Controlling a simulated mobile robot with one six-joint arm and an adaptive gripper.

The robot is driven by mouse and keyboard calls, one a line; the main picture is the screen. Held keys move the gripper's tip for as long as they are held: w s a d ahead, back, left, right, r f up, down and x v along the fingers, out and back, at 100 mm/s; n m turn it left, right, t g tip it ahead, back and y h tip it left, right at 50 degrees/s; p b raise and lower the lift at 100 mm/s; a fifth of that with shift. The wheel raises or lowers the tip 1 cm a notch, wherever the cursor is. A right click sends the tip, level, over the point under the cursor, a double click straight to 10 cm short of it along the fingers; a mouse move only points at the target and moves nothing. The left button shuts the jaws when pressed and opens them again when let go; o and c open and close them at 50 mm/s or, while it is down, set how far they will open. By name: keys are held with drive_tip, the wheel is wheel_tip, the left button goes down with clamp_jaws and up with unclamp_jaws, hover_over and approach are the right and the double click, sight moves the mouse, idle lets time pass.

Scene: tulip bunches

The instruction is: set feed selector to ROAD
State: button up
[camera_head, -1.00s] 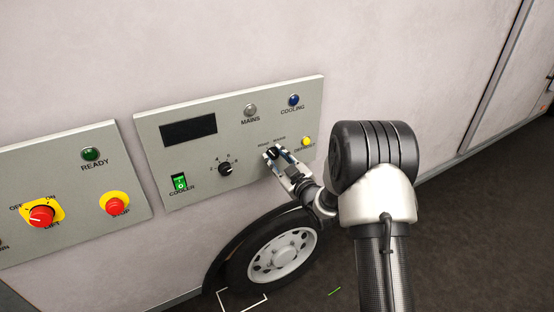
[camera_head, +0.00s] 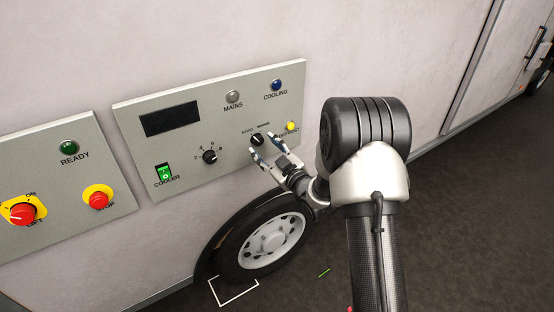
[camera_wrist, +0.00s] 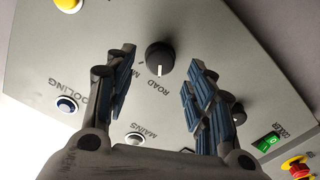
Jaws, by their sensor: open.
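The feed selector is a black round knob (camera_head: 257,139) on the grey panel, below the lamps. My gripper (camera_head: 264,150) is in front of the panel, just below the knob. In the wrist view my gripper (camera_wrist: 160,82) is open, its blue-padded fingers spread apart with clear gaps to the knob. Nothing is between the fingers.
The panel (camera_head: 225,140) also has a yellow DEFROST button (camera_head: 291,126), blue COOLING lamp (camera_head: 277,85), MAINS lamp (camera_head: 233,97), numbered dial (camera_head: 209,157) and green COOLER switch (camera_head: 164,173). A second panel with red controls stands left. A wheel (camera_head: 268,247) is below.

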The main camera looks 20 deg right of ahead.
drive_tip(key=v, duration=0.9)
drive_tip(key=s+d+r+m+g+h, duration=0.2)
drive_tip(key=s+r+m+g+h, duration=0.35)
drive_tip(key=s+r, duration=0.3)
drive_tip(key=s+a+m+g, duration=0.1)
drive_tip(key=s+a+g, duration=0.1)
drive_tip(key=s, duration=1.1)
drive_tip(key=s+a+r+m+g, duration=0.1)
drive_tip(key=s+g, duration=0.4)
drive_tip(key=s, duration=0.9)
drive_tip(key=a+m, duration=0.1)
drive_tip(key=a, duration=0.1)
drive_tip(key=shift+a, duration=0.3)
